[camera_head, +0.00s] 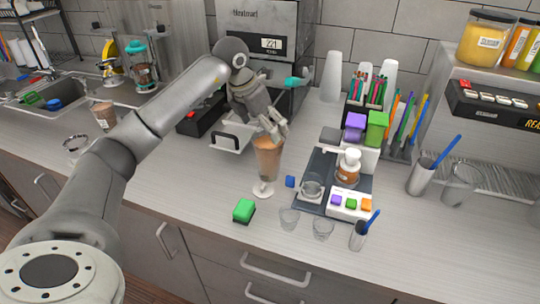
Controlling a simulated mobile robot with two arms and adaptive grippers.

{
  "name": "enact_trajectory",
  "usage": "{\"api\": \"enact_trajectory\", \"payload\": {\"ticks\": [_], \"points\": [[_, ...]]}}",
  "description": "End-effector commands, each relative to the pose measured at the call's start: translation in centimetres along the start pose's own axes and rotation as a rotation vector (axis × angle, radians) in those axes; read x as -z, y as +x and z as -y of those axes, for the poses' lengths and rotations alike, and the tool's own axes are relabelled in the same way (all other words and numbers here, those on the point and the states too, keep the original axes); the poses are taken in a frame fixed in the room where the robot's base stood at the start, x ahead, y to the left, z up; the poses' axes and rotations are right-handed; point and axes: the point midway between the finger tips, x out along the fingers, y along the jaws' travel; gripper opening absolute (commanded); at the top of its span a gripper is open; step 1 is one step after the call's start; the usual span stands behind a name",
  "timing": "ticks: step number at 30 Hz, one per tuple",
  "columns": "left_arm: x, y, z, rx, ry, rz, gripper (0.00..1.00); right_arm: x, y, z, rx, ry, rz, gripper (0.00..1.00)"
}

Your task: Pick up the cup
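A clear cup with brown drink (268,160) is upright near the middle of the counter, in front of the sealer machine (265,35). My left gripper (273,134) comes down from above onto the cup's top, with its fingers at the rim. The fingers overlap the rim, so I cannot tell whether they are closed on it. A small whitish round piece (263,189) shows right below the cup; whether the cup rests on it is unclear. Another brown cup (103,115) stands on the counter at the left. My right gripper is not in view.
A green sponge (244,210) and small blue block (290,181) lie near the cup. To the right are a dark tray (336,165) with jars and blocks, empty glasses (289,219) and straw holders. A sink (45,95) is at far left.

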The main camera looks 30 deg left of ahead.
Motion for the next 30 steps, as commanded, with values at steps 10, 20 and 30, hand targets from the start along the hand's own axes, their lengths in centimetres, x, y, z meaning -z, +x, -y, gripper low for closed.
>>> {"api": "enact_trajectory", "payload": {"ticks": [10, 20, 30], "points": [[0.1, 3.8, 0.2, 0.005, 0.002, -0.001, 0.97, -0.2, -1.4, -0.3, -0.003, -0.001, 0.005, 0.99], [0.5, 8.0, 0.2, 0.007, 0.001, 0.000, 0.97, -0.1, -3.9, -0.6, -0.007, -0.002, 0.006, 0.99], [0.6, 8.9, 0.1, 0.004, 0.003, 0.003, 0.95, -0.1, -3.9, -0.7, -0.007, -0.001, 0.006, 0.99]]}}
